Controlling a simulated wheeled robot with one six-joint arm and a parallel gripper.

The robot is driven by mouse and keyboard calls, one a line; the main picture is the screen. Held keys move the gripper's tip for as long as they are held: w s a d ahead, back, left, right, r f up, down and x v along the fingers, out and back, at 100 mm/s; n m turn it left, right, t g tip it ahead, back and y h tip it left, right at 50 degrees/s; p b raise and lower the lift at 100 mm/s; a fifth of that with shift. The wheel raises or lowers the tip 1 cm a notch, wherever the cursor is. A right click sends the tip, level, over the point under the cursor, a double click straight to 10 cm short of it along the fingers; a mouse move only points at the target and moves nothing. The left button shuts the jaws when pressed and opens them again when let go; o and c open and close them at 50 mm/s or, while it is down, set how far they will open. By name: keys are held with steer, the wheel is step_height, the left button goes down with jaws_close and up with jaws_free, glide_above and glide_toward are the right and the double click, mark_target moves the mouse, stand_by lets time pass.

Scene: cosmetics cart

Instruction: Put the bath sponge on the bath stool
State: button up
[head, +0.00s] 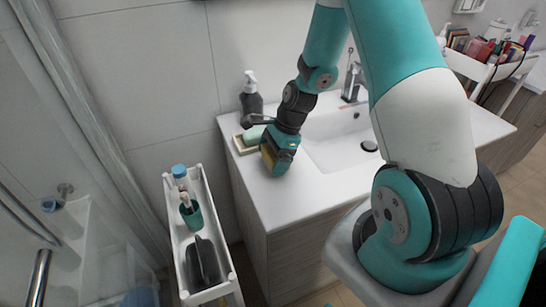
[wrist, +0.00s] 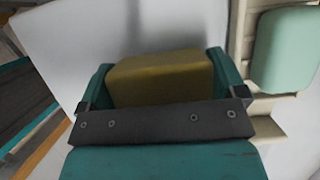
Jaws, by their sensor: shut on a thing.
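The bath sponge (wrist: 160,76) is a yellow-brown block between the two teal fingers of my gripper (wrist: 158,90) in the wrist view. My gripper is shut on it. In the head view my gripper (head: 277,160) is over the left end of the white sink counter, and a yellow edge of the sponge (head: 267,158) shows at its left side. Whether the sponge touches the counter I cannot tell. I cannot make out a bath stool in either view.
A soap dish (head: 241,145) with a green soap (head: 253,134) is close beside my gripper, with a dark pump bottle (head: 251,103) behind. The basin (head: 325,150) is to the right. A narrow white cart (head: 233,283) holding a bottle and cup stands left of the counter.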

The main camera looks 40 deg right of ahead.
steer(key=shift+f, duration=0.4)
steer(key=shift+f, duration=0.15)
steer(key=o, duration=0.7)
